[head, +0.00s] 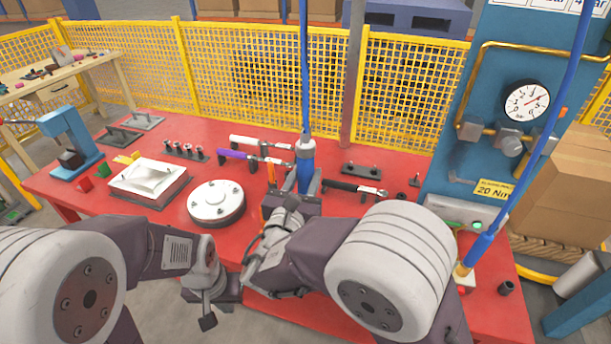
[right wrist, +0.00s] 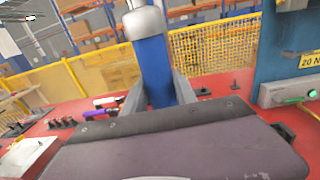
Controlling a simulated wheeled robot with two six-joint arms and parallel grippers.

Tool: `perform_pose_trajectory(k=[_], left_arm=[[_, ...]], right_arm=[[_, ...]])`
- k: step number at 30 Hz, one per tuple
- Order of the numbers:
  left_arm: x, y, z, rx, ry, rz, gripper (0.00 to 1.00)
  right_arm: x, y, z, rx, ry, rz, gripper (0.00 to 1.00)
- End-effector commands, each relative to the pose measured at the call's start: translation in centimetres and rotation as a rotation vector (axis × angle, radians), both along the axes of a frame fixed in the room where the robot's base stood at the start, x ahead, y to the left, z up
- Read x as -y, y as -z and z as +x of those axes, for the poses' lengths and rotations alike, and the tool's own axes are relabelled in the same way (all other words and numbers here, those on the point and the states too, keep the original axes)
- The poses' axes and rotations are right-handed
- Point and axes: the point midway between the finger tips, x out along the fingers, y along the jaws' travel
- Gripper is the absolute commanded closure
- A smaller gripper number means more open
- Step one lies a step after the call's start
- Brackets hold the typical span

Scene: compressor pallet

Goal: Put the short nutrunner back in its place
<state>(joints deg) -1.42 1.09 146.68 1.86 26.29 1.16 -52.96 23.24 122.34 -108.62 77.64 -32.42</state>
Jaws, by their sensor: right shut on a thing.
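A blue nutrunner with a grey top (head: 306,172) hangs upright on a blue hose over the table; I take it for the short one. My right gripper (head: 303,194) is shut on its body. In the right wrist view the blue body (right wrist: 156,70) stands between the two grey fingers, and its lower end is hidden behind my gripper. Another blue tool with a yellow lower end (head: 480,250) stands on a hose at the right of the table. My left gripper (head: 208,312) is low in front of the table, apart from the tools; its finger gap is unclear.
The red table (head: 270,135) carries a round grey cover (head: 216,202), a square white part (head: 149,180), torque wrenches (head: 262,143) on rests and a blue press (head: 72,140). A blue panel with a gauge (head: 526,101) stands at the right. A yellow fence (head: 240,70) runs behind.

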Motion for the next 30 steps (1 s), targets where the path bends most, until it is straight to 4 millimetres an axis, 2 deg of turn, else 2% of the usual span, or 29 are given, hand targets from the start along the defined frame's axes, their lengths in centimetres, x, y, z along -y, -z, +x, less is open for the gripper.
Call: perform_pose_trajectory(k=[30], left_arm=[[0.0, 1.6, 0.0, 0.0, 0.0, 0.0, 1.0]], right_arm=[[0.0, 1.7, 0.0, 0.004, 0.0, 0.001, 1.0]])
